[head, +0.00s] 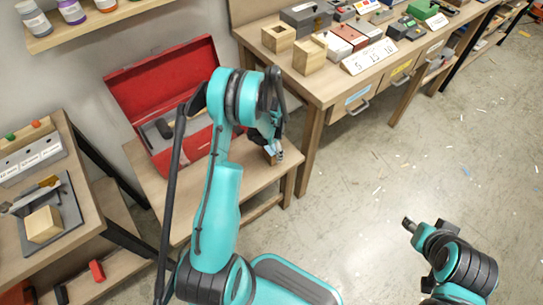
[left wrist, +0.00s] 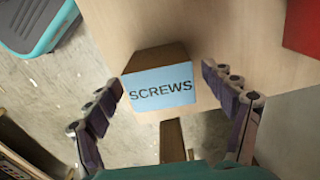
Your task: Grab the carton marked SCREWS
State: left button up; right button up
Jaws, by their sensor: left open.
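The carton marked SCREWS (left wrist: 160,88) shows in the left wrist view as a small brown box with a light blue label. It sits near the edge of a low wooden table. My left gripper (left wrist: 162,76) is open, with one finger to each side of the carton and a visible gap on both sides. In the head view my left gripper (head: 273,146) is over the low table's right end, and it and my arm hide most of the carton. My right arm's dark end (head: 409,224) is over bare floor at the lower right; its jaws are too small to read.
An open red toolbox (head: 163,85) stands on the low table (head: 262,182), left of my left gripper. A workbench (head: 318,92) with boxes and number cards is behind it. A side bench (head: 85,205) is at the left.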

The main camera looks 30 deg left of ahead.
pick_arm(q)
notch_tip(320, 180, down, 2)
jog(key=shift+f+b, duration=0.2)
jog(key=shift+b, duration=0.1)
jog(key=shift+r, duration=0.1)
jog(key=c, duration=1.4)
jog(key=shift+r, duration=0.1)
